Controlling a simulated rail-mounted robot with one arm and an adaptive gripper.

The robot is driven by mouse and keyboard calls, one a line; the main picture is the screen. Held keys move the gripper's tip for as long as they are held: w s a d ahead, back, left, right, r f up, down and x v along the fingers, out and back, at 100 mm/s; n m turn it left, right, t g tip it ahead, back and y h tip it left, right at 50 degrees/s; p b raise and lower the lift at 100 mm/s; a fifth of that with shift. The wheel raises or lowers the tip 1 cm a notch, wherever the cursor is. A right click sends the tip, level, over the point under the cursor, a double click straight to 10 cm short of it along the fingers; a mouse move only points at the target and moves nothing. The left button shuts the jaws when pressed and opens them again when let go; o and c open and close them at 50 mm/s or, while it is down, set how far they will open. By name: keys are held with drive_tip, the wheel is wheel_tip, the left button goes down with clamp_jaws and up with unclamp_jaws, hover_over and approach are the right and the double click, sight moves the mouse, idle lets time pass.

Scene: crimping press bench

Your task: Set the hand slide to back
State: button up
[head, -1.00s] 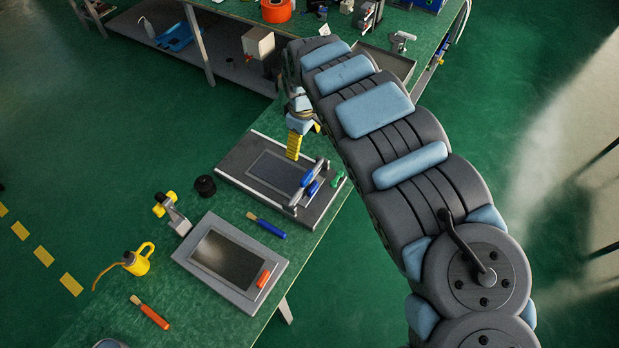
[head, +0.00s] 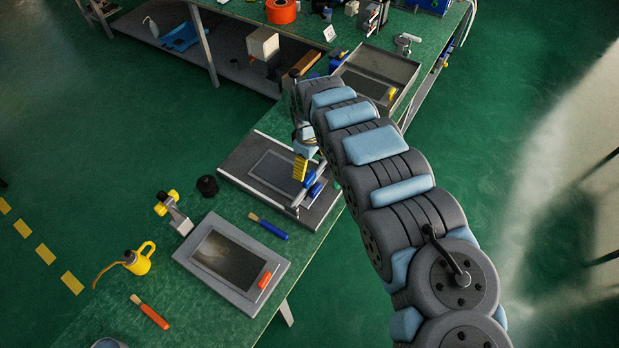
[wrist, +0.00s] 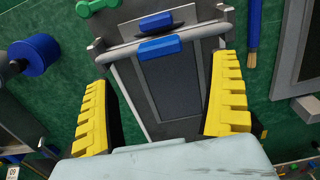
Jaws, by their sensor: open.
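The slide unit is a grey plate (head: 236,170) with a dark inset panel, on the green bench. A crossbar with a blue handle (head: 315,188) spans it near its right end. In the wrist view the bar (wrist: 205,33) and its blue handle (wrist: 160,48) lie ahead of the fingers, with a second blue piece (wrist: 156,22) just beyond. My gripper (wrist: 162,75) is open and empty, its yellow fingers spread to either side of the plate. In the head view my gripper (head: 300,168) hangs over the plate, close to the bar and partly covering it. I cannot tell whether it touches.
A grey framed unit with a red handle (head: 265,280) stands nearer, and a grey tray with a yellow handle (head: 392,93) farther back.

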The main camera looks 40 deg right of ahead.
sight(309, 177)
wheel_tip(309, 177, down, 7)
drive_tip(key=shift+a+r+b, duration=0.1)
drive_tip(key=shift+b, duration=0.35)
drive_tip(key=shift+f, duration=0.55)
drive_tip(key=shift+c, duration=0.2)
drive_tip(key=c, duration=1.2)
